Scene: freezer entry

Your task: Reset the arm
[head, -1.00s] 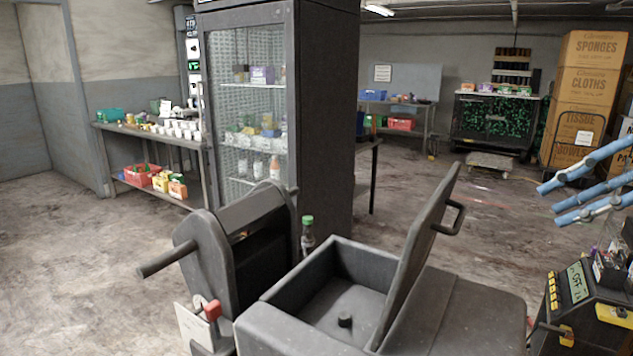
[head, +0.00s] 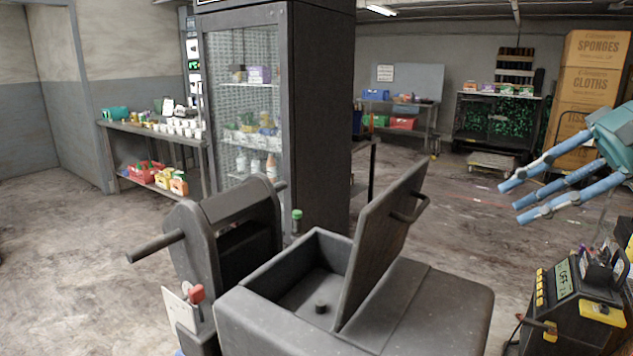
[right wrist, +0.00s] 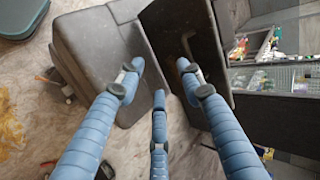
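My right gripper (head: 535,192) is at the right edge in the head view, with its blue fingers spread and pointing left. It is open and empty. In the right wrist view its fingers (right wrist: 160,85) stand apart with nothing between them. Beyond them are the dark grey chest (right wrist: 95,50) and its raised lid (right wrist: 185,55). In the head view the chest (head: 250,320) stands at the front with its lid (head: 385,240) tilted open. The gripper is to the right of the lid and apart from it. My left gripper is not in view.
A glass-door cabinet (head: 320,120) stands behind the chest. A dark machine with a side handle (head: 205,240) stands left of the chest. A device with yellow buttons (head: 570,300) is at the lower right. A side table (head: 150,133) is at the left. Open floor lies right of the chest.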

